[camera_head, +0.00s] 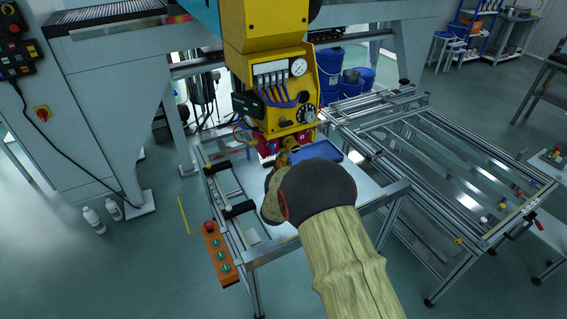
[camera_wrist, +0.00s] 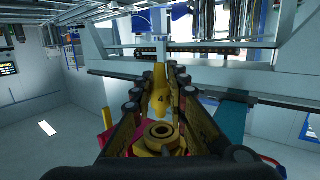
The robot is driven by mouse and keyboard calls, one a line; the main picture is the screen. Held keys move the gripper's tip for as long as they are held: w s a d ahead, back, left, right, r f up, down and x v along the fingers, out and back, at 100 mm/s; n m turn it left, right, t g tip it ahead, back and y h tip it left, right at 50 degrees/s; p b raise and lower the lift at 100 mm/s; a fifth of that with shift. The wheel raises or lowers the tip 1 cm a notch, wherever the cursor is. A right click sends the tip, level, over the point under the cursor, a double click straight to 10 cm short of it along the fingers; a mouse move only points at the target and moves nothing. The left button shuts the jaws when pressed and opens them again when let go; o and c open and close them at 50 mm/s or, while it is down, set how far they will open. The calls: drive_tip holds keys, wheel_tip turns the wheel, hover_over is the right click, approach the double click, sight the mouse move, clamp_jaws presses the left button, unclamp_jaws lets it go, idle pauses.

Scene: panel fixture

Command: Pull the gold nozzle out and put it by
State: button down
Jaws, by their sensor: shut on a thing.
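The gold nozzle (camera_wrist: 160,102) shows in the wrist view as a yellow tapered piece, with a gold ring at its near end. My gripper (camera_wrist: 160,84) is shut on it, with dark fingers along both of its sides. In the head view my gripper (camera_head: 276,172) is just under the red fittings (camera_head: 268,146) of the yellow machine head (camera_head: 285,95). My own arm hides most of the gripper and nozzle there. I cannot tell whether the nozzle is still seated in a fitting.
A blue tray (camera_head: 320,151) lies on the white work table right of my gripper. An aluminium frame table (camera_head: 440,165) stands farther right. An orange button box (camera_head: 218,254) is at the table's front left. Two white bottles (camera_head: 94,220) stand on the floor.

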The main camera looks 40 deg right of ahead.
wheel_tip(320, 180, down, 4)
drive_tip(key=b, duration=0.3)
drive_tip(key=shift+f, duration=0.1)
idle(0.3)
